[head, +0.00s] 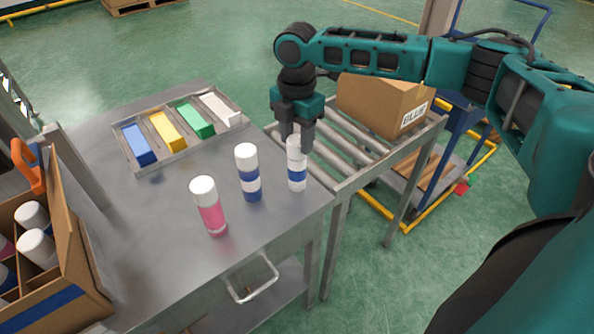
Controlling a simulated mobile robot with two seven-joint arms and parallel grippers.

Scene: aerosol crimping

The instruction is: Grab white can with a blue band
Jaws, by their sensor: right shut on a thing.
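Two white cans with blue bands stand on the metal table. One blue-banded can (297,177) is at the table's right edge, with my right gripper (296,145) around its upper part. The gripper is shut on it from above, and the can is upright; I cannot tell whether its base touches the table. The other blue-banded can (249,178) stands upright just left of it. A white-capped can with a pink band (209,208) stands further left and nearer. My left gripper is not in view.
A tray (180,155) with blue, yellow, green and white blocks lies at the table's back. A divided cardboard box (70,255) with cans is at the left. A roller conveyor (350,150) holds a closed box (385,103) marked "BLUE" at the right.

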